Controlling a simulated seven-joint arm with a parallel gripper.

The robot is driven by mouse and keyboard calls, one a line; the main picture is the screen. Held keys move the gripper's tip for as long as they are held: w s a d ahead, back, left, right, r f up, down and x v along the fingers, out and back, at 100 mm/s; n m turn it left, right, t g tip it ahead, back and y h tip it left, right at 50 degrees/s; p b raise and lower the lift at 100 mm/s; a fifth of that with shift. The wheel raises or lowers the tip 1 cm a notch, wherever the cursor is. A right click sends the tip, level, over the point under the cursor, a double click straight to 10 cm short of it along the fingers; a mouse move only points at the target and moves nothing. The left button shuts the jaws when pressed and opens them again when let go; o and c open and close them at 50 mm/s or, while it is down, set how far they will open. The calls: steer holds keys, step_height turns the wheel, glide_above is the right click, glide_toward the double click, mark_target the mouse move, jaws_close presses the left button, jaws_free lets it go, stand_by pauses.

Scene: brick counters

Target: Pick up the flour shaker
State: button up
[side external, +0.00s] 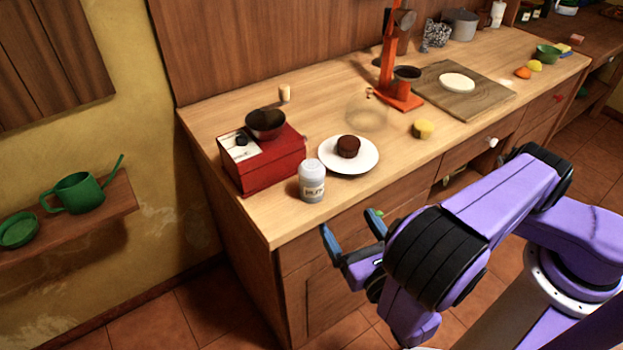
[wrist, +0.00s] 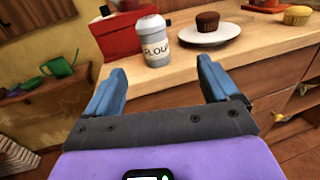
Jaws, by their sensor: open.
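The flour shaker (side external: 312,181) is a grey-white cylinder with a label, standing upright near the front edge of the wooden counter, at its left end. In the wrist view the shaker (wrist: 155,42) reads "FLOUR" and shows ahead of and between my blue fingers. My gripper (side external: 350,232) is open and empty, in front of the counter's edge and apart from the shaker. In the wrist view my gripper (wrist: 158,82) has its two fingers wide apart with nothing between them.
A red scale (side external: 275,165) with a dark bowl (side external: 266,124) stands behind and left of the shaker. A white plate (side external: 365,163) with a chocolate muffin (side external: 348,147) is close on its right. A yellow muffin (side external: 423,129) and a cutting board (side external: 440,108) lie farther right.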

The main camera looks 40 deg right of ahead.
mark_target(319, 186)
steer(key=shift+y, duration=0.3)
steer(key=w, duration=0.3)
steer(key=w+d, duration=0.1)
steer(key=w, duration=0.6)
steer(key=shift+w+d+f, duration=0.2)
steer(key=shift+w+d, duration=0.1)
steer(key=shift+w, duration=0.05)
steer(key=shift+w+d, duration=0.2)
steer(key=shift+w, duration=1.4)
steer(key=shift+w+d, duration=0.15)
steer(key=shift+w, duration=1.45)
steer(key=c, duration=1.1)
steer(key=shift+c, duration=0.2)
steer(key=shift+r, duration=0.15)
